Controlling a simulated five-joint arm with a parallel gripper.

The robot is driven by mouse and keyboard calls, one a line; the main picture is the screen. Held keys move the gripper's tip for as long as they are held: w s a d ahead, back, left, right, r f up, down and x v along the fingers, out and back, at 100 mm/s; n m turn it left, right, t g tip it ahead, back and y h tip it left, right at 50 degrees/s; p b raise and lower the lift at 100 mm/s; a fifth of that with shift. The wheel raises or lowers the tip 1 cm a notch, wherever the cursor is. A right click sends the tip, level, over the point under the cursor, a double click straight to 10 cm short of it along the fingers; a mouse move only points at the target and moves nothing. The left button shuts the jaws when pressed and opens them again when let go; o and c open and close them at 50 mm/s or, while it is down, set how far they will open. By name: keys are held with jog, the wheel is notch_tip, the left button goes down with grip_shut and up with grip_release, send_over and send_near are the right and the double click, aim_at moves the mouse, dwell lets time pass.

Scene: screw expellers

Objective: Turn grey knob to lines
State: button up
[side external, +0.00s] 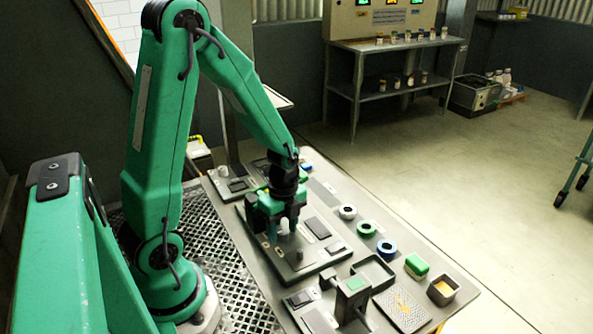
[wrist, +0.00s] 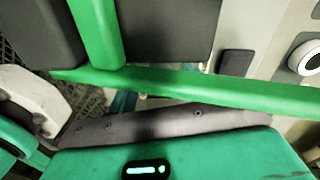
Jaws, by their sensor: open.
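My gripper (side external: 282,228) points down over a dark panel (side external: 322,262) on the bench in the side external view. Its fingers are apart. A small pale grey knob (side external: 284,225) shows at the fingertips. I cannot tell whether the fingers touch it. Any lines on the panel are too small to make out.
Another panel (side external: 236,186) lies behind.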

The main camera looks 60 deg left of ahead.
aim_at(284, 230)
jog(key=c, duration=1)
jog(key=shift+m, duration=3)
jog(key=o, duration=1)
jog(key=shift+r, duration=0.15)
jog(key=shift+w+r, duration=0.2)
jog(key=shift+r, duration=3.6)
